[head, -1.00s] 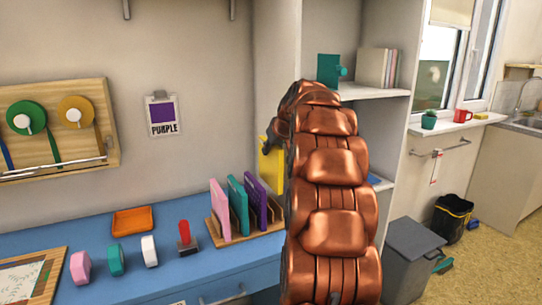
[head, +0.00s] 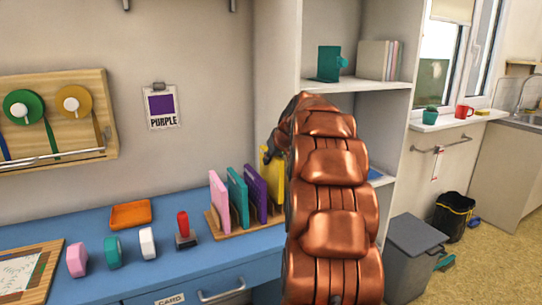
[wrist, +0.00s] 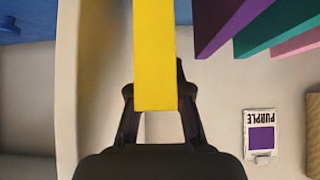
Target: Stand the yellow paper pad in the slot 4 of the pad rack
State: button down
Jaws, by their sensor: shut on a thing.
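The yellow paper pad (head: 266,178) is upright at the right end of the wooden pad rack (head: 221,229), beside the purple pad (head: 254,188). My copper arm hides part of the yellow pad and the rack's right end, so I cannot tell whether its bottom is seated in a slot. My gripper (head: 270,157) is shut on the yellow pad near its top. In the wrist view the yellow pad (wrist: 154,60) runs between the dark fingers, apart from the purple pad (wrist: 222,22).
A teal pad (head: 237,195) and a pink pad (head: 219,201) stand in the rack left of the purple one. A red-handled stamp (head: 184,228) stands left of the rack. The white shelf unit (head: 392,150) is close on the right.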

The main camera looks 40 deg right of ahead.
aim_at(281, 161)
jog(key=shift+f+b, duration=1.45)
jog(key=shift+f, duration=1.15)
jog(key=c, duration=1)
grip_release()
jog(key=v, duration=1.2)
jog(key=shift+w+a, duration=0.1)
